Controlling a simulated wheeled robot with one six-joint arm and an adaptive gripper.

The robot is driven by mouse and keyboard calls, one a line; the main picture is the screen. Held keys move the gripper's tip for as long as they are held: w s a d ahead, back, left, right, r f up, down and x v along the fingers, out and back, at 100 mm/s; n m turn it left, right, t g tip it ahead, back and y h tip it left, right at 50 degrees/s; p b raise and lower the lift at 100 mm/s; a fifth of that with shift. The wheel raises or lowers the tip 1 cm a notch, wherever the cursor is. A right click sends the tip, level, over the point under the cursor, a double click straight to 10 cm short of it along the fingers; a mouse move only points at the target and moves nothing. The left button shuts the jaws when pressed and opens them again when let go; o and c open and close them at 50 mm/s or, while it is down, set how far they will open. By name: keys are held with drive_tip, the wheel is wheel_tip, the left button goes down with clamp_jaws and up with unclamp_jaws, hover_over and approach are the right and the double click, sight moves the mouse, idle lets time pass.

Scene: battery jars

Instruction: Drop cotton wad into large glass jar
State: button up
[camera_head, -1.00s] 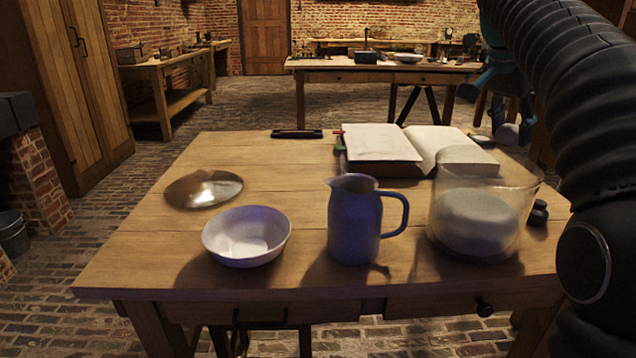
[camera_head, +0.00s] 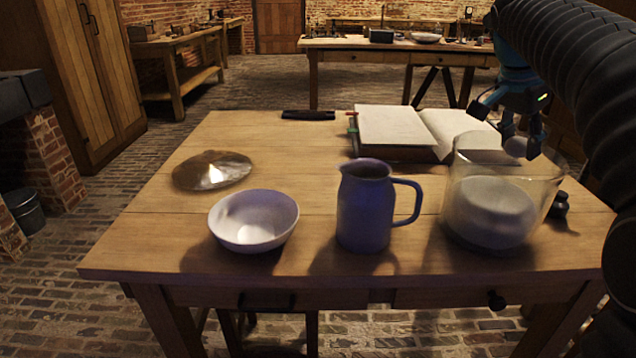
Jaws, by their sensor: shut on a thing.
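The large glass jar (camera_head: 462,205) stands upright at the right of the table, with a pale, round-topped mass in its lower part. My gripper (camera_head: 517,142) points down over the jar's far right rim. It is shut on the cotton wad (camera_head: 516,147), a small white ball between its fingers. The wad is at about rim height in the picture. I cannot tell whether it is inside the opening or just behind the glass.
A blue-grey jug (camera_head: 364,208) stands left of the jar, and a white bowl (camera_head: 254,220) left of that. A shiny round dish (camera_head: 212,171), an open book (camera_head: 392,128) and a dark small object (camera_head: 559,206) also lie on the table (camera_head: 300,165).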

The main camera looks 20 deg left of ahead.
drive_tip(key=o, duration=1.1)
drive_tip(key=v, duration=1.2)
drive_tip(key=shift+s, duration=0.1)
